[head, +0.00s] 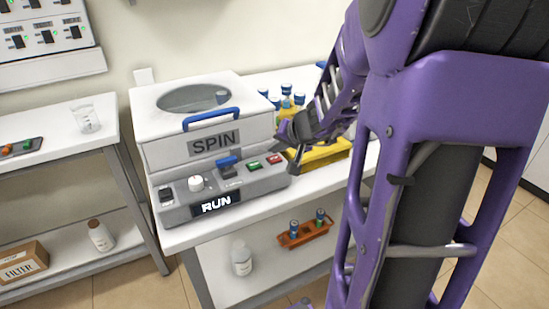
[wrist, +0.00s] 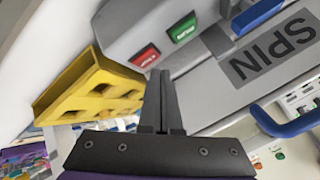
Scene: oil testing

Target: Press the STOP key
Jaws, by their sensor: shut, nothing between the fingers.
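The white SPIN machine (head: 165,125) has a grey front panel with a lit display (head: 215,204) reading RUN. At the panel's right end are a green key (head: 253,165) and a red key (head: 274,160); their lettering is too small to read. My gripper (head: 291,165) is just right of the red key in the head view. In the wrist view, my gripper (wrist: 160,76) is shut and empty, its tips close beside the red key (wrist: 145,55). The green key (wrist: 183,28) lies beyond. I cannot tell whether the tips touch the panel.
A yellow rack (wrist: 85,85) stands close beside the machine and my fingers. A blue lever (head: 227,161) sits on the panel left of the green key. The lid has a blue handle (head: 211,118). Blue-capped bottles (head: 286,90) stand behind my gripper.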

